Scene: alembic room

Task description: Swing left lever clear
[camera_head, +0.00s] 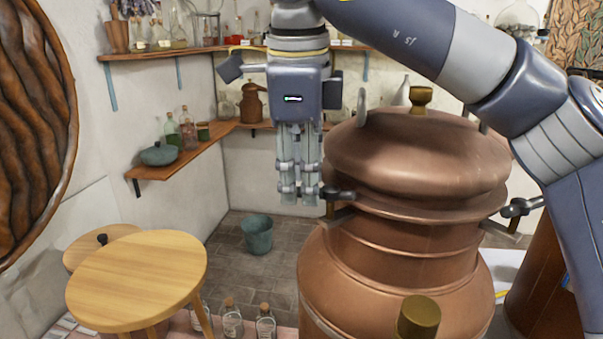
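A large copper still (390,265) with a domed lid (415,160) stands right of centre. The left lever (340,194), with a dark handle, is at the left side of the lid's rim, above a brass bracket (336,216). A similar right lever (517,207) is at the right side. My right gripper (299,196) points straight down just left of the left lever. Its two fingers look shut together with nothing between them. In the picture its tips are close to the lever's end; I cannot tell whether they touch. My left gripper is not in view.
A round wooden table (138,280) stands at lower left, with corked bottles (232,318) beside it. A teal bucket (257,234) is on the floor. A wooden corner shelf (185,158) holds jars. A brass knob (421,100) tops the lid.

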